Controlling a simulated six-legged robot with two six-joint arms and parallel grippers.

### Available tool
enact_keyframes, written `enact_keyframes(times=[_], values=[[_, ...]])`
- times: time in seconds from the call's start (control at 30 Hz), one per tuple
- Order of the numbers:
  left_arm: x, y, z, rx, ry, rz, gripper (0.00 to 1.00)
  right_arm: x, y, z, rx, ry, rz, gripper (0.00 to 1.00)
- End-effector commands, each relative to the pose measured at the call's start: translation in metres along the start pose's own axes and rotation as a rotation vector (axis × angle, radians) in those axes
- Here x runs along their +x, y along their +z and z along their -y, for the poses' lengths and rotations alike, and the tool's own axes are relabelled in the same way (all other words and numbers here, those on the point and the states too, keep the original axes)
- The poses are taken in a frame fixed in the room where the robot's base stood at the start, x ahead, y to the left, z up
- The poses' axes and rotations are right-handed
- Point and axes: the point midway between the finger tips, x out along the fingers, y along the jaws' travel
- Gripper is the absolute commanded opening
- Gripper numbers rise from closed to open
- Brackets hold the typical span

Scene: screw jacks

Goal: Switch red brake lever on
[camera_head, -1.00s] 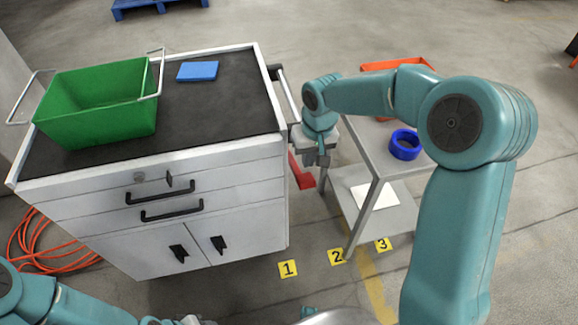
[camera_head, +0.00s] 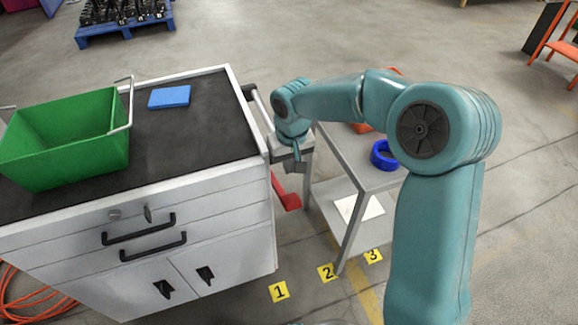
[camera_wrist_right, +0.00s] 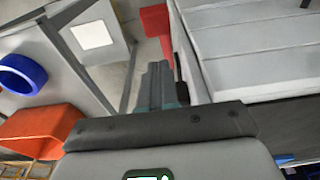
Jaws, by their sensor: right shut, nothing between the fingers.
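The red lever (camera_head: 286,193) shows low beside the right side of the grey cabinet, partly hidden behind the cabinet's edge and my right wrist. It also shows in the right wrist view (camera_wrist_right: 157,24), at the top, beyond the fingertips. My right gripper (camera_head: 297,153) is by the cabinet's right edge, above the lever. In the right wrist view its fingers (camera_wrist_right: 157,72) are shut with nothing between them, and they appear apart from the lever. My left gripper is out of view.
The cabinet (camera_head: 205,230) carries a green crate (camera_head: 70,140) and a blue block (camera_head: 169,97). A grey shelf cart (camera_head: 347,160) with a blue ring (camera_head: 383,156) stands close on the right, leaving a narrow gap. Yellow number markers (camera_head: 279,291) lie on the floor.

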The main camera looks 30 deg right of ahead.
Motion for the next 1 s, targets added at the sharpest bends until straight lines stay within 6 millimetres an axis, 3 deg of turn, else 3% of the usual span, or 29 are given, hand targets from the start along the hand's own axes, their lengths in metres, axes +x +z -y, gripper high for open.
enact_keyframes(times=[0.2, 0.4, 0.63, 1.0], values=[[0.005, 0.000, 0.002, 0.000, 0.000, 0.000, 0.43, 0.052, 0.000, 0.002, -0.002, 0.000, 0.005, 0.00], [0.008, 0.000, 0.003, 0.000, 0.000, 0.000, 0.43, 0.086, 0.006, 0.002, -0.003, 0.000, 0.004, 0.00], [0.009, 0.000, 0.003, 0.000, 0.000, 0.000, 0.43, 0.103, 0.016, 0.002, -0.001, -0.001, 0.002, 0.00], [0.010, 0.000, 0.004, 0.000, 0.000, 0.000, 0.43, 0.105, 0.017, 0.002, -0.002, -0.001, 0.000, 0.00]])
